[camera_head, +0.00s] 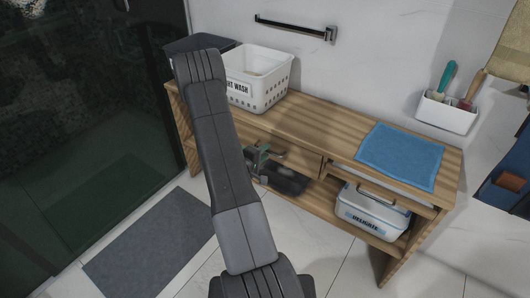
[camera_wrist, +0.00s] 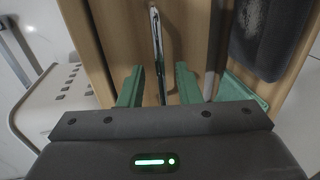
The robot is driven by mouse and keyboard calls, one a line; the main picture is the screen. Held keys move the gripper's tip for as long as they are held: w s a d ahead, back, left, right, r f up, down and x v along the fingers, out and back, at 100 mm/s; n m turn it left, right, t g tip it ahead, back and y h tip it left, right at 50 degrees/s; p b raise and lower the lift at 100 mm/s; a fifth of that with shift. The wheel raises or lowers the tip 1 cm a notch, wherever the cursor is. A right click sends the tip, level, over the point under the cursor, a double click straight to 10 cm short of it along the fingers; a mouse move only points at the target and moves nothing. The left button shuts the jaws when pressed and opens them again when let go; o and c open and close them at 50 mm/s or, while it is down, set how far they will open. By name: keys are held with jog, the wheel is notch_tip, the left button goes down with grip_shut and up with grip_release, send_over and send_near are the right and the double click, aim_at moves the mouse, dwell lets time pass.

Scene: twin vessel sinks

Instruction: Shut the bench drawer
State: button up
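The wooden bench (camera_head: 310,130) stands against the wall, with drawer fronts under its top. My gripper (camera_head: 262,165) is at the left part of the bench front, and my arm hides much of that part. In the wrist view my gripper's green fingers (camera_wrist: 158,88) are apart, one on each side of a metal handle (camera_wrist: 157,40) on a wooden front. Whether they touch it is unclear.
A white basket (camera_head: 262,92) and a blue cloth (camera_head: 400,155) are on the bench top. A white "Delicate" bin (camera_head: 372,215) and dark items (camera_head: 288,182) sit on the lower shelf. A grey mat (camera_head: 160,245) lies on the floor.

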jog(key=p+v, duration=0.1)
jog(key=v, duration=1.2)
jog(key=shift+p, duration=0.3)
jog(key=shift+d, duration=0.1)
jog(key=b+x, duration=0.2)
jog(key=x, duration=1)
jog(key=shift+f, duration=0.2)
jog(key=shift+w, duration=0.1)
